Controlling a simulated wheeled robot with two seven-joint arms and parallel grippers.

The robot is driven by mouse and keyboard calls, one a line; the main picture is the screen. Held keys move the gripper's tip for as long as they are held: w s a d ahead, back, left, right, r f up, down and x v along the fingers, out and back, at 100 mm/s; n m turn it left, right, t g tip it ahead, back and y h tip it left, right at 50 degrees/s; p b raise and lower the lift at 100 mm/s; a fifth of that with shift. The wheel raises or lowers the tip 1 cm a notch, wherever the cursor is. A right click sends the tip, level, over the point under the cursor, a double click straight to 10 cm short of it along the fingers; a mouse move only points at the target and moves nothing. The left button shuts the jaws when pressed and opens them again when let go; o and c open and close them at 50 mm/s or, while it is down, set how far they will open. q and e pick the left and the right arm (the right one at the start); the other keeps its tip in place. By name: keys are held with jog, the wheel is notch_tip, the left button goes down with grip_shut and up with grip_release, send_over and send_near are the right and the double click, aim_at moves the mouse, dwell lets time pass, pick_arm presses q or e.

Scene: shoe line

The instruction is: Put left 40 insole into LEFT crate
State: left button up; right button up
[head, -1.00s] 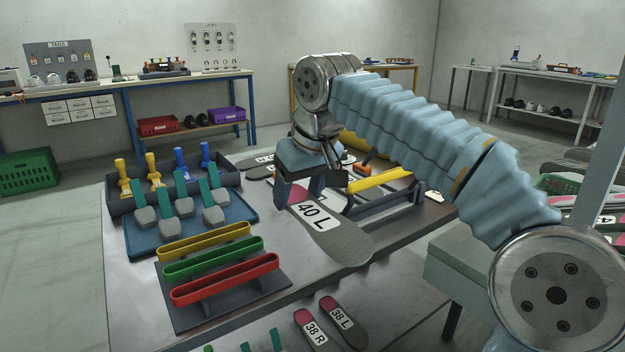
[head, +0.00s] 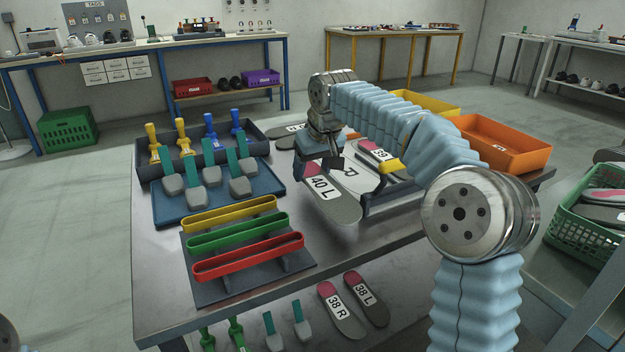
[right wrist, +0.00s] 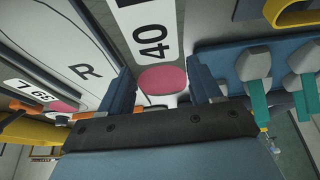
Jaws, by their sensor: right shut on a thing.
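The left 40 insole (head: 343,207) is grey with a pink end and a white "40 L" label. My right gripper (head: 318,170) is shut on it near its pink end and holds it over the table, in front of a rack. In the right wrist view the insole (right wrist: 162,80) shows between the two fingers (right wrist: 162,92). A yellow crate (head: 428,103) and an orange crate (head: 505,158) stand at the table's back right, partly behind my right arm. I see no readable LEFT mark on either. My left gripper is not in view.
A white panel marked "R" (head: 350,173) and a "39" insole (head: 378,152) lie close behind the held insole. Coloured loops (head: 248,258) and a blue tray of tools (head: 207,207) fill the table's left. A green basket (head: 590,233) stands at the right.

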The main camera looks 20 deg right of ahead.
aim_at(313, 177)
jog(key=shift+w+f, duration=0.15)
jog(key=shift+f, duration=0.8)
jog(key=shift+w+f, duration=0.15)
jog(key=shift+f, duration=0.8)
jog(key=shift+f, duration=0.1)
jog(key=o, duration=1)
